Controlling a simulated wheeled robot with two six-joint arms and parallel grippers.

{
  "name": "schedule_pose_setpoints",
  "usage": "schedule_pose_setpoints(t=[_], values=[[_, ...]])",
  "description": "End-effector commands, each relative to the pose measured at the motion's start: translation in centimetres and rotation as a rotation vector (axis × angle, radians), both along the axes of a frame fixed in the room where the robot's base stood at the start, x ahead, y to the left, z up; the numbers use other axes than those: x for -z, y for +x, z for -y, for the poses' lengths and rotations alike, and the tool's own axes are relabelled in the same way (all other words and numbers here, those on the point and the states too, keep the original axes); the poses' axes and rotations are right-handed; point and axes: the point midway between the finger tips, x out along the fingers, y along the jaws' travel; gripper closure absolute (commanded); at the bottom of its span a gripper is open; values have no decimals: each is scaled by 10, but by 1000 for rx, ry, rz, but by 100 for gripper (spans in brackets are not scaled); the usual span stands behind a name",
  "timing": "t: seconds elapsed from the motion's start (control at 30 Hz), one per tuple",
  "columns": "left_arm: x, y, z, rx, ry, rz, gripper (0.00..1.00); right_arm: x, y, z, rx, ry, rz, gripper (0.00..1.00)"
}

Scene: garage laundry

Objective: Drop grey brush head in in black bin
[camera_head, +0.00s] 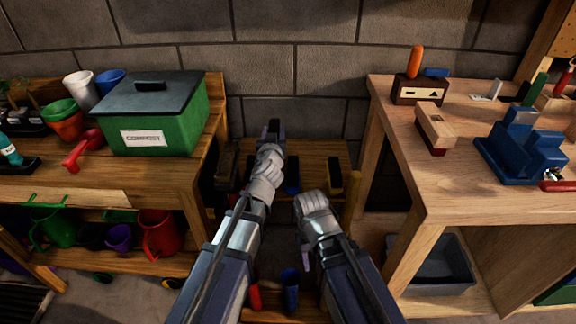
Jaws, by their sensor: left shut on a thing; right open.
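My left gripper (272,130) reaches forward over the low wooden shelf between the two benches. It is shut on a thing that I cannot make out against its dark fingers. I cannot pick out the grey brush head for certain. My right gripper (312,208) is beside it to the right and nearer to me; it is open, and its fingertips are mostly hidden. A dark open bin (440,268) sits low under the right workbench, well to the right of both grippers. Its inside looks empty where I see it.
The left bench holds a green compost box (178,118), cups and a red trowel (84,150). The right workbench (450,200) carries a blue vise-like block (522,150) and wooden tools. Its front leg and edge stand between my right arm and the dark bin.

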Motion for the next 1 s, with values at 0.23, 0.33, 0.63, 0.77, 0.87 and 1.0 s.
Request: schedule_pose_setpoints(t=[0.23, 0.33, 0.63, 0.77, 0.87, 1.0], values=[[33, 0, 0, 0, 0, 0, 100, 33, 0, 1, -1, -5, 2, 50], [49, 0, 0, 0, 0, 0, 100, 49, 1, 1, -2, -7, 2, 50], [62, 0, 0, 0, 0, 0, 100, 61, 1, 2, -5, -9, 4, 50], [69, 0, 0, 0, 0, 0, 100, 69, 1, 2, -5, -10, 4, 50], [81, 0, 0, 0, 0, 0, 100, 80, 1, 2, -6, -11, 4, 50], [98, 0, 0, 0, 0, 0, 100, 98, 1, 2, -9, -9, 4, 50]])
